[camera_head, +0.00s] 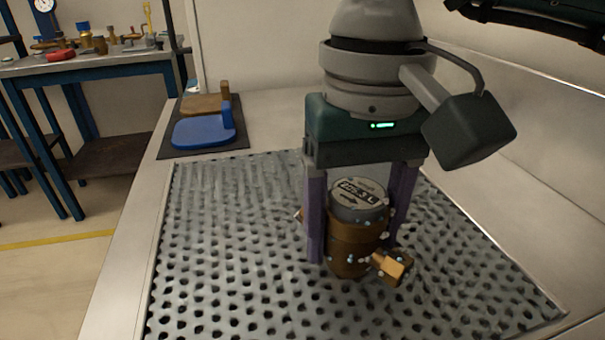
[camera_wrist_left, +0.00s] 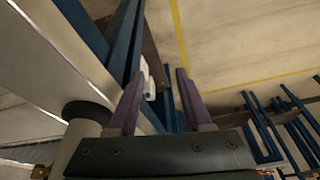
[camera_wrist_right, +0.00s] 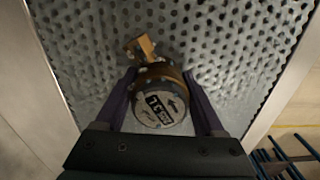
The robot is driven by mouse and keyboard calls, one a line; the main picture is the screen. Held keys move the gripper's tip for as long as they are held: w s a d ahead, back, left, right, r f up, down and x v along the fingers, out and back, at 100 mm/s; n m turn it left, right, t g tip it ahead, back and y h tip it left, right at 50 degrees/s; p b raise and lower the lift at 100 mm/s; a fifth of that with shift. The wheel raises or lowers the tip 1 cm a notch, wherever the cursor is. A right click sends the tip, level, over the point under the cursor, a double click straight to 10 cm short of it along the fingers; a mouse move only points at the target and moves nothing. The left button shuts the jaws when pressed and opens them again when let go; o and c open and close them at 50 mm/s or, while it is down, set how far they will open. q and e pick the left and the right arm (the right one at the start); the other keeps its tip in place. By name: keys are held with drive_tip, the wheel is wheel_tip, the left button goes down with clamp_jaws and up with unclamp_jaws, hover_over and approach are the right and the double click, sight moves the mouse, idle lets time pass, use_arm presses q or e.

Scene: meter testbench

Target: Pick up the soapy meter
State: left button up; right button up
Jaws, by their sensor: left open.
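The soapy meter (camera_head: 352,235) is a brass cylinder with a grey lettered top, an arrow and brass side fittings. Small whitish suds dot its sides. It stands upright on the perforated metal plate (camera_head: 215,260). My right gripper (camera_head: 355,250) points down over it, with one purple finger on each side of the body. The fingers look open around it; contact is not clear. In the right wrist view the meter (camera_wrist_right: 158,103) sits between the fingertips (camera_wrist_right: 160,74). My left gripper (camera_wrist_left: 160,70) is open and empty, away from the plate; the head view does not show it.
A blue holder (camera_head: 200,130) and a brown one (camera_head: 203,103) rest on a dark mat (camera_head: 165,145) at the back left. A blue-framed workbench (camera_head: 90,66) with brass parts and a gauge (camera_head: 44,6) stands farther left. The plate is bare around the meter.

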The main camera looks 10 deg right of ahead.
clamp_jaws()
idle(0.3)
drive_tip(key=shift+r, duration=0.15)
